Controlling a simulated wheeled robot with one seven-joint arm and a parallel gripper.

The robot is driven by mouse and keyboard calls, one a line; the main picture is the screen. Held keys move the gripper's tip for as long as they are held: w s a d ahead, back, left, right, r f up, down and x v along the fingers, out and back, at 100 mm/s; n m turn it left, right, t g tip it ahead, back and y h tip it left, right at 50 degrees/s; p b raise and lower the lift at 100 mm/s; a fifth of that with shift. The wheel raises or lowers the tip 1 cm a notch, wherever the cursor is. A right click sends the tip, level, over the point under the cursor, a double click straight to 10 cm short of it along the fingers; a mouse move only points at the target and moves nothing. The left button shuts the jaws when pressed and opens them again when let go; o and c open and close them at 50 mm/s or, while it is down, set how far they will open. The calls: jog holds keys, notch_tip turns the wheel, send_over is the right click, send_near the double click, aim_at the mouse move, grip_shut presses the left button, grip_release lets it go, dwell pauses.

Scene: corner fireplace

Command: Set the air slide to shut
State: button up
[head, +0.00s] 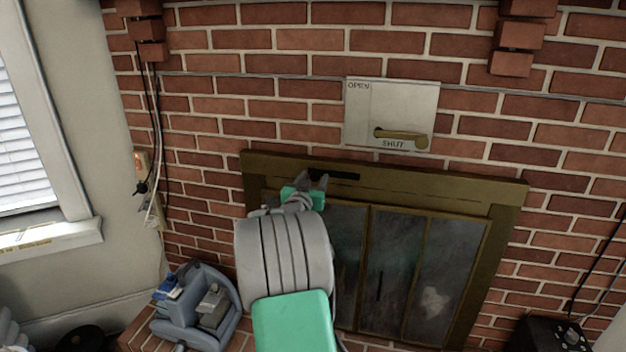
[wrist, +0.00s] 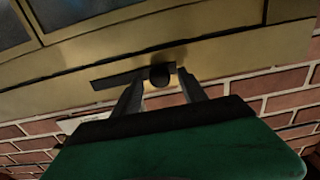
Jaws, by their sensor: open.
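The air slide is a dark slot (head: 345,176) in the brass fireplace frame's top rail, just right of my gripper in the head view. In the wrist view its round black knob (wrist: 160,76) sits near the right end of the slot (wrist: 115,82). My gripper (head: 318,180) is open at the rail. In the wrist view the gripper (wrist: 160,80) has one finger on each side of the knob, with gaps showing. My gripper hides the knob in the head view. I see no clear marking beside the slot.
A pale plate (head: 400,105) marked OPEN and SHUT is on the brick above, its brass lever (head: 402,136) lying near SHUT. Glass doors (head: 390,270) are below the rail. A blue-grey caddy (head: 195,310) stands lower left, a black box (head: 548,335) lower right.

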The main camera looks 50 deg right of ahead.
jog(key=shift+c, duration=0.4)
grip_shut()
dwell(0.9)
